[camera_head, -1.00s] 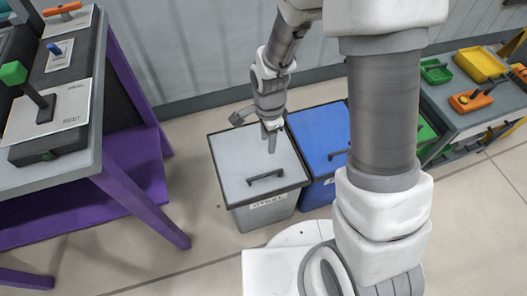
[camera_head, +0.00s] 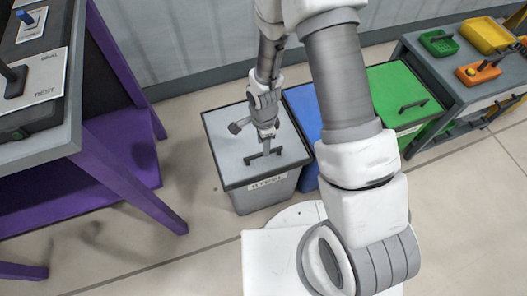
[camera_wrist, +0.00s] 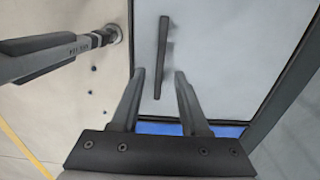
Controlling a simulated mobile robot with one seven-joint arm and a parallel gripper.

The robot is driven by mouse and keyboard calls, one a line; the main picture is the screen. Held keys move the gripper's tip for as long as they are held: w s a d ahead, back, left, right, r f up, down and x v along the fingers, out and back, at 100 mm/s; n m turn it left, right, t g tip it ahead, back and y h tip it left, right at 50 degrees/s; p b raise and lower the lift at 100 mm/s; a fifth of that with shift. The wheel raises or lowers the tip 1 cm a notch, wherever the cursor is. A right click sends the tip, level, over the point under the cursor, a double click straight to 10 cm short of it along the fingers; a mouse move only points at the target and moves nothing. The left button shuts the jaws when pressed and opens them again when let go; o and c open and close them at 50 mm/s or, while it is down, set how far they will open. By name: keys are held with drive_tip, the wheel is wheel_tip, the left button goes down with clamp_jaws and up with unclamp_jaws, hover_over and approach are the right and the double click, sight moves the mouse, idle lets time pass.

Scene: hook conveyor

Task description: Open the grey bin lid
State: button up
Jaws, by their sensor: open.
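The grey bin (camera_head: 262,194) stands on the floor with its grey lid (camera_head: 222,132) lying closed. A dark bar handle (camera_head: 276,152) sits near the lid's front edge. In the wrist view the handle (camera_wrist: 163,40) runs lengthwise across the pale lid (camera_wrist: 230,60). My gripper (camera_head: 266,151) is over the lid at the handle, pointing down. In the wrist view my gripper (camera_wrist: 160,74) is open, and the handle's lower part shows between its two fingers. The height left between fingertips and handle is unclear. The gripper covers part of the handle in the head view.
A blue bin (camera_head: 304,108) adjoins the grey bin on the right, partly behind my arm, with a green bin (camera_head: 395,88) beyond it. A purple-legged workbench (camera_head: 120,180) stands left. A grey table (camera_head: 450,72) with coloured trays is at the far right.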

drive_tip(key=shift+f+b, duration=0.5)
drive_tip(key=shift+f, duration=1.4)
clamp_jaws()
